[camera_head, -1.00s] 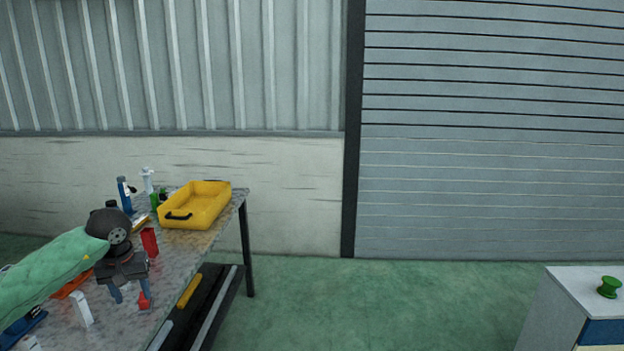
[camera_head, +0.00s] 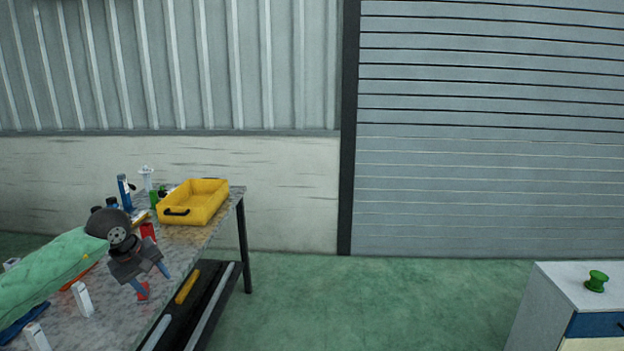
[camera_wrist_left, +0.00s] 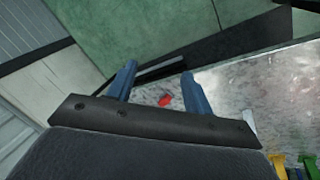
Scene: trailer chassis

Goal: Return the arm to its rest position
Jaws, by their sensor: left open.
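My left gripper (camera_head: 153,281) is over the near right part of the workbench (camera_head: 190,250) in the head view, with its arm in a green sleeve coming in from the left. Its two blue fingers are apart with nothing between them. In the left wrist view the open fingers (camera_wrist_left: 158,82) point toward the bench edge and the green floor. A small red piece (camera_wrist_left: 165,100) lies on the bench beyond the gripper; it also shows beside a finger in the head view (camera_head: 143,292). My right gripper is not in view.
A yellow tray (camera_head: 209,207) stands at the bench's far right corner. A blue bottle (camera_head: 124,192), a red block (camera_head: 148,231) and white pieces (camera_head: 82,299) stand on the bench. A white cabinet with a green knob-like object (camera_head: 597,281) is at the right. The floor between is clear.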

